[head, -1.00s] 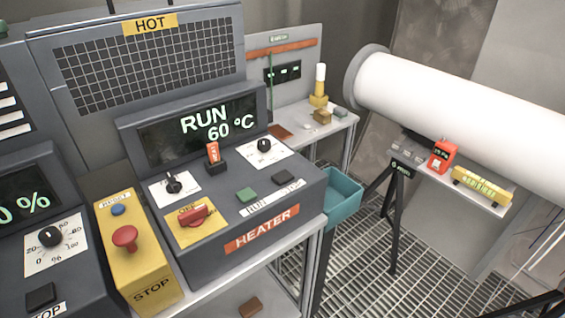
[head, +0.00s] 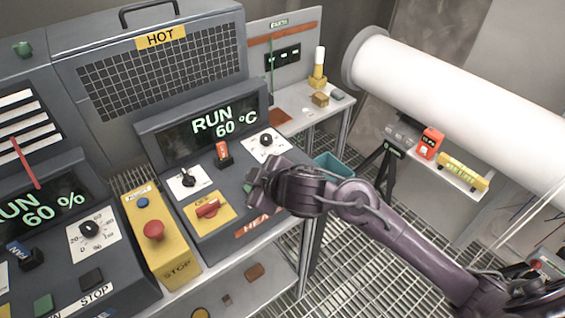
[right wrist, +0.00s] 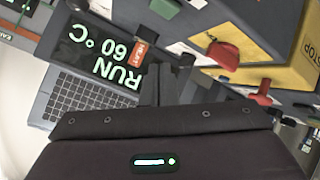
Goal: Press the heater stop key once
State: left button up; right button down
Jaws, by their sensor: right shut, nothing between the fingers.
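The heater panel (head: 222,150) is a grey console whose screen (head: 212,122) reads RUN 60 °C. The screen also shows, turned over, in the right wrist view (right wrist: 103,55). The green run key (head: 247,188) just shows beside my right gripper, and a green key (right wrist: 165,8) is at the top of the wrist view. The black stop key is hidden behind my right gripper and arm in the head view, and I cannot make it out in the wrist view. My right gripper (head: 258,182) is shut and empty over the panel's right front. My left gripper is not in view.
An orange lever (head: 222,154), a red switch (head: 208,208) and two dials stand on the panel. A yellow box with a red stop button (head: 154,230) stands to its left. A teal bin (head: 332,166) is partly behind my arm.

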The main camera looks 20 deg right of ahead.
jog(key=w+d+r+n+g, duration=0.2)
jog(key=w+d+r+n, duration=0.1)
jog(key=w+d, duration=0.4)
jog(key=d+r, duration=0.1)
jog(key=d, duration=0.2)
jog(key=shift+w+d+n+g, duration=0.2)
jog(key=shift+w+n+g, duration=0.1)
jog(key=shift+n, duration=0.1)
jog(key=shift+w+f, duration=0.15)
jog(key=shift+f, duration=0.1)
notch_tip(320, 180, down, 7)
jog(key=b, duration=0.7)
jog(key=shift+f+b, duration=0.55)
jog(key=shift+f, duration=0.15)
jog(key=shift+f, duration=0.15)
dwell(0.4)
jog(key=shift+f, duration=0.3)
